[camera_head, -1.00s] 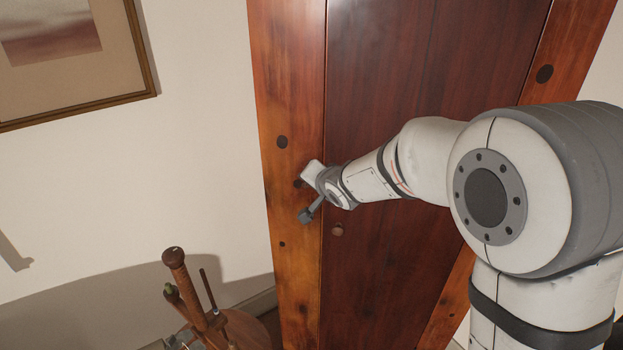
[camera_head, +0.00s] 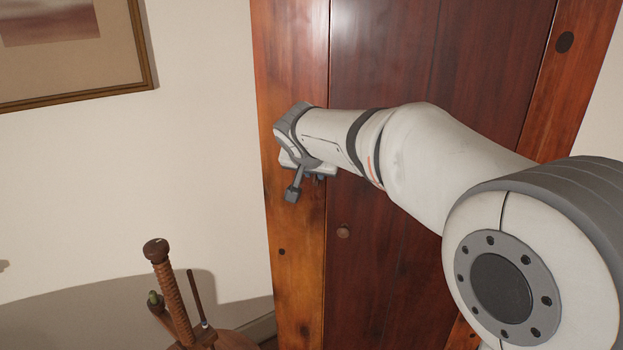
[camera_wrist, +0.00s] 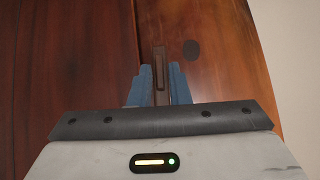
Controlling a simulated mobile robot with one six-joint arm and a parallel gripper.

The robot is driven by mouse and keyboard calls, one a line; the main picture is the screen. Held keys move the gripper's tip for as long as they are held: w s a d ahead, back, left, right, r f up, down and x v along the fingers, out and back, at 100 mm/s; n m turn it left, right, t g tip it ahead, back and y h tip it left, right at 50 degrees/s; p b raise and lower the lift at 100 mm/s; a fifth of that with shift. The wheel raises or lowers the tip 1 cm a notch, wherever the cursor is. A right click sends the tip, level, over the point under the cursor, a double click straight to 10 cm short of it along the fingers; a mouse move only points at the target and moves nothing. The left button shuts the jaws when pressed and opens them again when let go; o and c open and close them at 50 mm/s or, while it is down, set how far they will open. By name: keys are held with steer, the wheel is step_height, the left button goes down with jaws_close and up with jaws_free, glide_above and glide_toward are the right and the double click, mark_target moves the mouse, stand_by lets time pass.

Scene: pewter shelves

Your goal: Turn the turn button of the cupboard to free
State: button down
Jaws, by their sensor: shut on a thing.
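The cupboard (camera_head: 390,60) has a dark red-brown door and a lighter orange-brown frame post on its left. The turn button (camera_wrist: 159,64) is a narrow dark wooden bar, seen in the wrist view beside the seam of door and post. Its long side runs up and down in that picture, roughly along the seam. My gripper (camera_wrist: 160,88) has its two blue fingers on either side of the button, shut on it. In the head view my wrist is in front of the post, and the button is hidden behind it.
A small round knob (camera_head: 343,231) sits on the door below my wrist. A wooden spindle-like object (camera_head: 173,290) stands at the lower left, near the cupboard. A framed picture (camera_head: 75,45) hangs on the pale wall. The wall side left of the post is open.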

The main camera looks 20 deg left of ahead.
steer(key=shift+r+h, duration=0.25)
steer(key=shift+h, duration=0.15)
stand_by(0.3)
steer(key=c, duration=1.6)
jaws_free()
steer(key=shift+o, duration=0.2)
steer(key=shift+f, duration=0.1)
steer(key=v, duration=0.7)
steer(key=shift+s+r+b, duration=0.25)
steer(key=shift+s+b, duration=0.05)
steer(key=shift+b, duration=0.15)
